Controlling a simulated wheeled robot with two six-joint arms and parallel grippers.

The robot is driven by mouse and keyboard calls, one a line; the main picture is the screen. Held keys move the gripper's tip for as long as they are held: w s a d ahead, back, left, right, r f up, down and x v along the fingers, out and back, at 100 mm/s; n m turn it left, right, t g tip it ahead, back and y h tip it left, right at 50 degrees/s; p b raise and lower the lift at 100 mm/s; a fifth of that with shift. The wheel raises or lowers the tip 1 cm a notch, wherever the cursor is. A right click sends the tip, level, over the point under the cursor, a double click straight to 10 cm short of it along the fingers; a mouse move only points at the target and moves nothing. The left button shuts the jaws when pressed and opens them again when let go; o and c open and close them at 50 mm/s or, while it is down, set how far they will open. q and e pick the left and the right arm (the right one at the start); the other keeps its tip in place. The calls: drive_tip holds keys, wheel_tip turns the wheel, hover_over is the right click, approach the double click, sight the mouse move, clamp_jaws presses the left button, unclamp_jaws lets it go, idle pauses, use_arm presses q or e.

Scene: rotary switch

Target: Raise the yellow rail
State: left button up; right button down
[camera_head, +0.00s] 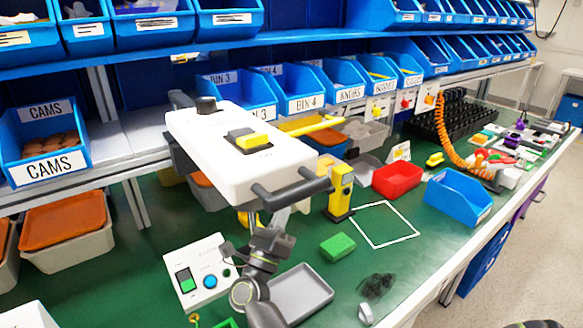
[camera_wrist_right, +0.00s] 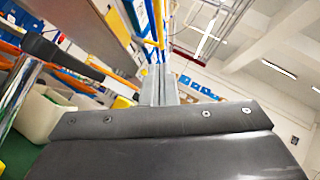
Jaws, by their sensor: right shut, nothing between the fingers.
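A yellow rail (camera_head: 308,131) shows in the head view, sticking out to the right from behind a large white housing (camera_head: 215,160). Its left part is hidden by the housing. The housing carries a yellow rotary knob (camera_head: 252,141) on a dark base and has dark handles at its ends. In the right wrist view my right gripper (camera_wrist_right: 159,75) has its grey fingers together with nothing between them. A yellow strip shows beyond the fingertips; I cannot tell whether it is the rail. In the head view the right fingertips cannot be made out. My left gripper is not in view.
A yellow post (camera_head: 341,190) stands on the green table right of the housing. A switch box (camera_head: 198,275), grey tray (camera_head: 300,292), green block (camera_head: 338,246), red bin (camera_head: 397,181) and blue bin (camera_head: 458,197) lie around. Blue bins on shelves line the back.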

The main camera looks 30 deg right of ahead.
drive_tip(key=w+a+r+p+x, duration=0.1)
drive_tip(key=p+x, duration=0.4)
drive_tip(key=x, duration=0.7)
drive_tip(key=shift+a+r+p, duration=0.35)
drive_tip(key=shift+r+p, duration=0.05)
drive_tip(key=shift+r, duration=0.1)
drive_tip(key=shift+w, duration=0.1)
